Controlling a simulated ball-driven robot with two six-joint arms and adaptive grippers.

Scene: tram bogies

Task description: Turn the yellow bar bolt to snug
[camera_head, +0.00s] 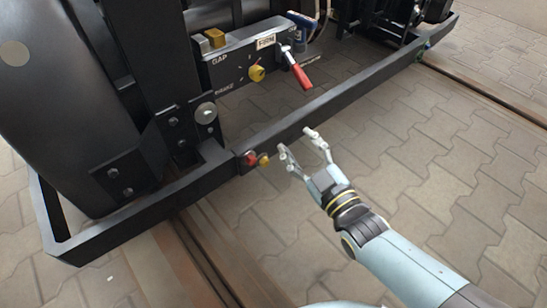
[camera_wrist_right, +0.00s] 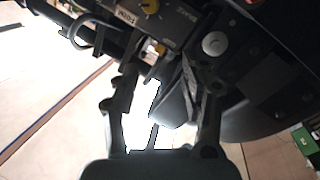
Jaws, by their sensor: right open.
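The yellow bar bolt (camera_head: 263,159) sticks out of the front of the low black bar (camera_head: 345,103), right beside a red bolt (camera_head: 250,158). My right gripper (camera_head: 297,142) is open and empty, its fingers pointing at the bar just right of the yellow bolt, apart from the bolt. In the right wrist view the open fingers (camera_wrist_right: 160,88) frame a small yellow part (camera_wrist_right: 160,48), which looks like the bolt; it is partly hidden by dark parts. My left gripper is not in view.
Behind the bar, a grey panel (camera_head: 240,65) carries a yellow knob (camera_head: 257,73), a brass block (camera_head: 215,38) and a red-handled lever (camera_head: 298,70). A large dark wheel (camera_head: 60,110) stands at left. Rails (camera_head: 200,260) run below. The paving at right is clear.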

